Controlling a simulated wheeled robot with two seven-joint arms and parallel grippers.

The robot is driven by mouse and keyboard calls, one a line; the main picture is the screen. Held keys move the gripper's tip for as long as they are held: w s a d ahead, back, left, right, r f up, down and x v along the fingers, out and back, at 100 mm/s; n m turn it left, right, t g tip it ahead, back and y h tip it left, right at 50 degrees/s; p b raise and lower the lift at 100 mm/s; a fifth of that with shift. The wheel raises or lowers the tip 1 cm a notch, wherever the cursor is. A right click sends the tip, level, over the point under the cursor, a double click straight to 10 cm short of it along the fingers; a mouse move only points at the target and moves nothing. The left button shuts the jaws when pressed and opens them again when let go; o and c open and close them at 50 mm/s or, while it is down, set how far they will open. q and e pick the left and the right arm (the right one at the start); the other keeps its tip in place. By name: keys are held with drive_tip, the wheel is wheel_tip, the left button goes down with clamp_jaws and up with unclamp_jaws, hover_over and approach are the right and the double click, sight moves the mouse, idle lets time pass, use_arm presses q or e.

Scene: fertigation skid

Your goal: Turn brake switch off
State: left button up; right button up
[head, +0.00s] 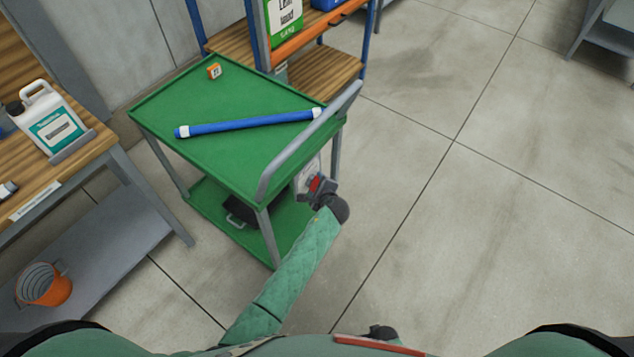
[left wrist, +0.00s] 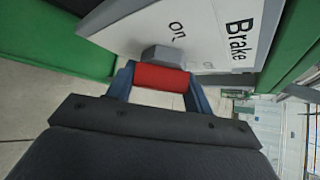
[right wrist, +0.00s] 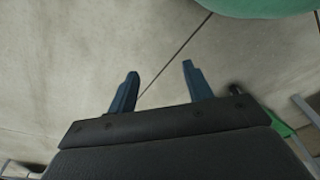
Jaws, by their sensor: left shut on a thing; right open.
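The brake switch is a red handle (left wrist: 162,77) on a grey hub, on a pale plate (left wrist: 200,30) marked "Brake" and "on". It also shows as a small red part (head: 316,183) below the handle end of the green cart (head: 215,165). My left gripper (left wrist: 160,85) is shut on the red handle, one finger on each side. The left gripper (head: 324,194) partly hides the plate in the head view. My right gripper (right wrist: 160,82) is open and empty above the floor, away from the switch.
The cart carries a blue tube (head: 248,123) and a small orange box (head: 214,71). A grey push bar (head: 308,142) rises above the switch. A workbench with a white jug (head: 48,120) stands left, an orange bucket (head: 45,285) below.

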use_arm(q)
drive_tip(key=shift+a+f, duration=0.1)
use_arm(e)
drive_tip(key=shift+s+d+f, duration=0.1)
drive_tip(key=shift+d+f, duration=0.05)
drive_tip(key=shift+f, duration=0.2)
use_arm(q)
drive_tip(key=o, duration=1)
drive_tip(key=shift+c, duration=0.2)
drive_tip(key=shift+s+d+r, duration=0.2)
drive_tip(key=shift+s, duration=0.25)
drive_tip(key=b+v, duration=0.2)
drive_tip(key=v, duration=0.5)
use_arm(e)
drive_tip(key=shift+w+a+r, duration=0.25)
drive_tip(key=shift+r, duration=0.5)
drive_tip(key=shift+w+a+r, duration=0.25)
drive_tip(key=shift+a+r, duration=0.05)
drive_tip(key=shift+r, duration=0.5)
drive_tip(key=shift+w+a+r, duration=0.25)
drive_tip(key=shift+r, duration=0.5)
use_arm(q)
drive_tip(key=shift+w+r, duration=0.1)
